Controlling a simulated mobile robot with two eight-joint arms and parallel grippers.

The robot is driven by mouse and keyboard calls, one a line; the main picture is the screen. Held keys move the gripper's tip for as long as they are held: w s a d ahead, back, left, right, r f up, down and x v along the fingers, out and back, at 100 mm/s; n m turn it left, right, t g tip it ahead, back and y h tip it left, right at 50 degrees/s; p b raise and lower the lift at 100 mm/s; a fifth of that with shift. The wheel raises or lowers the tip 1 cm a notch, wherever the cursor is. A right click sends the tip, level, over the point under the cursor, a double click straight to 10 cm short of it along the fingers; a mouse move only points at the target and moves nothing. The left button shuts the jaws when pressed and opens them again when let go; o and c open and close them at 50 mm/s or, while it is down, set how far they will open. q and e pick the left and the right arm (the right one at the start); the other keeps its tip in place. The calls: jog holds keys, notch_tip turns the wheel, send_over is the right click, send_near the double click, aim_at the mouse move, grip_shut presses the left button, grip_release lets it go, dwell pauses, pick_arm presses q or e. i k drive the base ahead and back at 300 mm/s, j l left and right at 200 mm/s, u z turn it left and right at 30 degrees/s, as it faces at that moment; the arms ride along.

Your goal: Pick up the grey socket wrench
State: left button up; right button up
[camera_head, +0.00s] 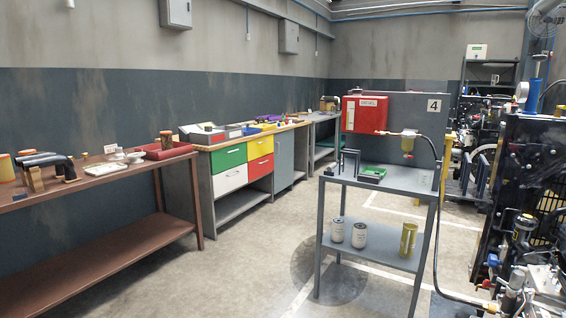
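I cannot make out a grey socket wrench for certain in the head view. Small tools and parts lie on the drawer workbench (206,146), too small to tell apart. A green tray (373,169) with a dark item in it lies on the grey metal stand (400,178). A dark bracket-like item (349,157) stands beside the tray. Neither of my grippers shows in this view.
A brown table (110,181) with pipes and a red tray (168,151) is at the left. Engines (525,200) fill the right. Floor (245,255) between table and stand is clear.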

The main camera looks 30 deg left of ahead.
aim_at(334, 165)
jog(key=i+j+u, duration=0.2)
jog(key=i+j, duration=0.2)
jog(key=i+j+u, duration=0.25)
jog(key=i, duration=0.3)
jog(key=j, duration=0.1)
